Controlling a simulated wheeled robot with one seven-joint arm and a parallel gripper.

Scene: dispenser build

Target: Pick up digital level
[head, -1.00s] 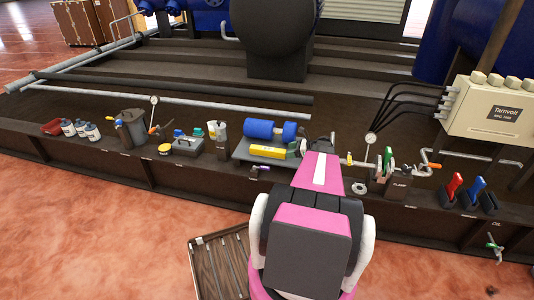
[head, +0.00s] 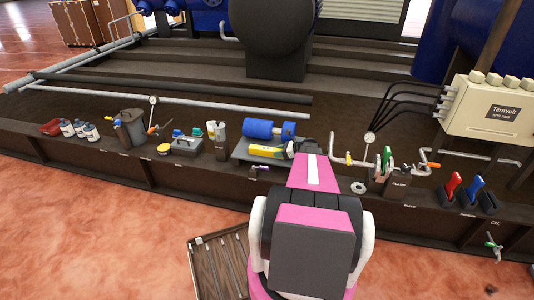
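A yellow bar with a pale label, which looks like the digital level (head: 267,151), lies on a flat grey tray (head: 242,151) on the dark ledge in the head view. It lies just in front of a blue roller (head: 262,129). My gripper (head: 296,148) is the dark end beyond my pink arm, close to the bar's right end. The fingers are small and partly hidden by my arm, so I cannot tell if they are open, shut or touching the bar.
Left of the tray stand several bottles (head: 79,129), a dark grey jug (head: 130,126) and a grey box (head: 186,146). Right are a dial gauge (head: 369,138), a metal ring (head: 358,187) and red and blue-handled tools (head: 476,188). A slatted wooden crate (head: 207,268) stands on the floor.

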